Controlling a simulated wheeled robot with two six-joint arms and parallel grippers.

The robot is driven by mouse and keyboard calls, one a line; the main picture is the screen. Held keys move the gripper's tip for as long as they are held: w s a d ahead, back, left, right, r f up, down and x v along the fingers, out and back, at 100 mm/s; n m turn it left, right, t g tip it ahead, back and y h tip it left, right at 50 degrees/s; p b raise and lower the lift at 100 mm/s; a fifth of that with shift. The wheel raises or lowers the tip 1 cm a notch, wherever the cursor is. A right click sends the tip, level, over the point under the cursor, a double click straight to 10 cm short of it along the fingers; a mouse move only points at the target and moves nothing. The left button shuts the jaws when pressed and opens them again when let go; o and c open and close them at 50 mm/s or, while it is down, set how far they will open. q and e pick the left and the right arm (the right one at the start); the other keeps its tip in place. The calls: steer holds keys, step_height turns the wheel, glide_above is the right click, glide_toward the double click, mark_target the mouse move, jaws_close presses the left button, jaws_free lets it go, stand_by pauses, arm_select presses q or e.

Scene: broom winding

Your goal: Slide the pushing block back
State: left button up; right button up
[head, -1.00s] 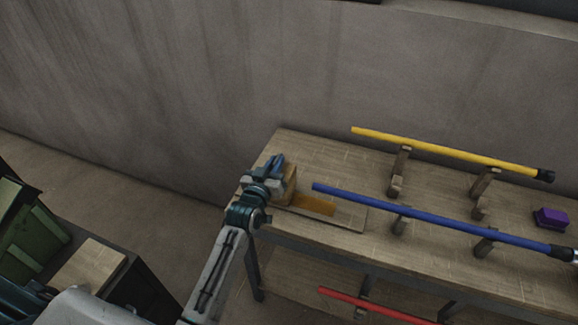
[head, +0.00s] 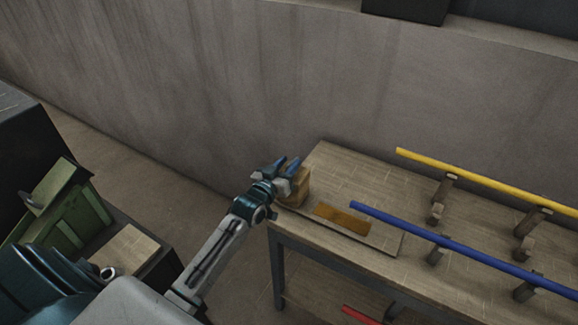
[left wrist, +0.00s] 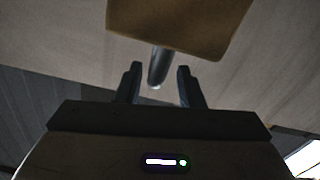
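The pushing block (head: 300,187) is a wooden block at the left end of a flat board (head: 385,243) on the table. An orange-brown strip (head: 342,219) lies on the board to its right. My left gripper (head: 281,165) is at the block's left side, fingers spread. I cannot tell whether gripper and block touch. My right gripper is not in view.
A blue stick (head: 450,243) and a yellow stick (head: 480,180) rest on wooden supports on the table (head: 350,160). A red stick (head: 360,315) shows below. Green box-like equipment (head: 60,210) stands at the left. A wall runs behind the table.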

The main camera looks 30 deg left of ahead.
arm_select(q)
steer(key=shift+f, duration=0.1)
steer(key=shift+s, duration=0.3)
steer(key=s+b, duration=0.2)
steer(key=s, duration=0.8)
steer(key=shift+a, duration=0.25)
steer(key=shift+s, duration=0.1)
